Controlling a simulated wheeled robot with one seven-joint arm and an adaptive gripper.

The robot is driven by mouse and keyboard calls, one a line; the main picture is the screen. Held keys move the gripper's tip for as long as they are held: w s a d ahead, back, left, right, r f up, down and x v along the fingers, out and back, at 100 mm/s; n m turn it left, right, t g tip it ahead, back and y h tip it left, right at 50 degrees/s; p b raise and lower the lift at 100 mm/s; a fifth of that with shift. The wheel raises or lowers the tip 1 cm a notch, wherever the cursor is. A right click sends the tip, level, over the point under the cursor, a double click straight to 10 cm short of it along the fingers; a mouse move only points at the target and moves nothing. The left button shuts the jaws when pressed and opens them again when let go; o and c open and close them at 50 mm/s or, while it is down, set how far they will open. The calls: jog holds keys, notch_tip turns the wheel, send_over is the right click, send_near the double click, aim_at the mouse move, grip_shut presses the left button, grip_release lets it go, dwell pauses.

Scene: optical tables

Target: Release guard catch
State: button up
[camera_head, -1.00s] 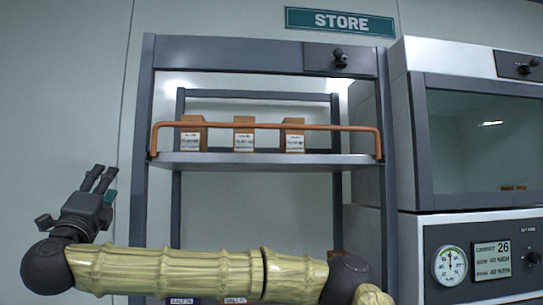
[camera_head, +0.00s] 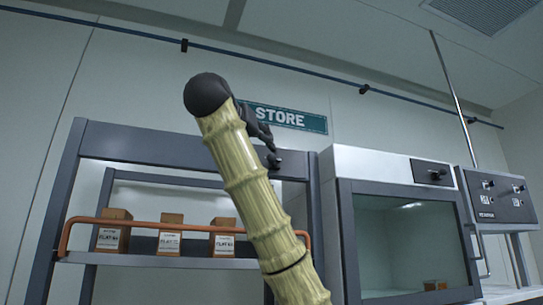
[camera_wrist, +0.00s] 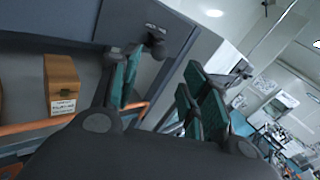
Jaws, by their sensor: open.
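The guard catch is a black knob (camera_head: 273,160) on a dark panel at the top right of the shelf unit's frame. In the wrist view the knob (camera_wrist: 157,46) shows just beyond the gap between my fingers, apart from them as far as I can tell. My gripper (camera_wrist: 162,72) is open, with teal pads on its fingers and nothing between them. In the head view my gripper (camera_head: 258,128) is mostly hidden behind my wrist, close to the panel. The orange guard rail (camera_head: 160,225) runs across the front of the shelf.
Several orange-brown boxes stand behind the rail, one (camera_head: 114,231) at the left. A glass-fronted cabinet (camera_head: 410,245) with a similar dark knob (camera_head: 436,175) stands to the right. A STORE sign (camera_head: 285,118) hangs on the wall above.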

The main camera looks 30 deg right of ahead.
aim_at(270, 156)
jog(key=p+x, duration=0.5)
jog(key=x, duration=0.4)
jog(key=shift+w+d+p, duration=0.1)
jog(key=shift+w+p, duration=0.05)
jog(key=shift+p, duration=0.2)
jog(key=shift+w+d, duration=0.25)
jog(key=shift+d, duration=0.15)
grip_shut()
